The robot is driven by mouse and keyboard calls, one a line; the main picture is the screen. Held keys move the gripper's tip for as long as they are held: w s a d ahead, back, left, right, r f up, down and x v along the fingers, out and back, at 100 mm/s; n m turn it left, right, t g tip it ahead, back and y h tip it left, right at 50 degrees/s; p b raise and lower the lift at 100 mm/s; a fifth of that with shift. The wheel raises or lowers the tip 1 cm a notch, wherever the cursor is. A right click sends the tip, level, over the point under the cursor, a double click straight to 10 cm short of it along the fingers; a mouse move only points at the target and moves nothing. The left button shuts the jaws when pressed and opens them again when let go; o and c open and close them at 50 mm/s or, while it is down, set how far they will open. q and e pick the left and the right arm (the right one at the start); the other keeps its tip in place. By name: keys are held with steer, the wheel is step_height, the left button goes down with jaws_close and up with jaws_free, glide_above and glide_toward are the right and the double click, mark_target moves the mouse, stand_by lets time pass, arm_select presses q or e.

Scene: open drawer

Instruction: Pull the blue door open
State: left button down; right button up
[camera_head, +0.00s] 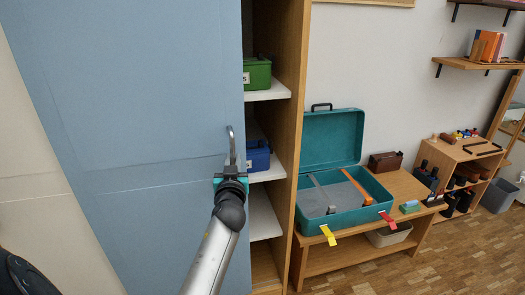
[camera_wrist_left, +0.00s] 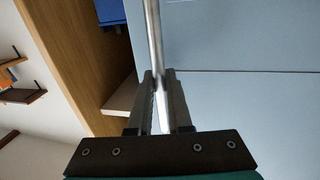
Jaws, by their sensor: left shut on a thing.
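The blue door (camera_head: 130,120) fills the left of the head view and stands partly open, with the cabinet's shelves showing at its right edge. Its metal handle (camera_head: 232,145) is an upright bar near that edge. My left gripper (camera_head: 232,172) is at the lower part of the handle. In the left wrist view, the fingers of my left gripper (camera_wrist_left: 163,90) are closed around the handle bar (camera_wrist_left: 153,40), with the blue door (camera_wrist_left: 240,100) behind it. My right gripper is not in view.
The wooden cabinet (camera_head: 293,140) holds a green box (camera_head: 257,75) and a blue box (camera_head: 257,157) on white shelves. An open teal suitcase (camera_head: 332,135) lies on a low wooden bench (camera_head: 405,185) to the right. Wooden floor (camera_head: 450,255) is clear at the lower right.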

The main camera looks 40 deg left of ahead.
mark_target(176, 160)
arm_select(q)
steer(key=s+a+p, duration=0.1)
steer(key=s+a, duration=0.2)
steer(key=s, duration=0.1)
steer(key=s+a+p, duration=0.2)
steer(key=s+a, duration=0.2)
steer(key=s+a+p, duration=0.1)
steer(key=s+a, duration=0.2)
steer(key=s, duration=0.1)
steer(key=shift+s+a+r, duration=0.15)
steer(key=shift+a+r, duration=0.05)
steer(key=shift+a, duration=0.1)
steer(key=c, duration=0.8)
jaws_free()
steer(key=shift+f, duration=0.15)
steer(key=shift+c, duration=0.2)
steer(key=v, duration=1.5)
steer(key=shift+d+p, duration=0.2)
steer(key=shift+p, duration=0.2)
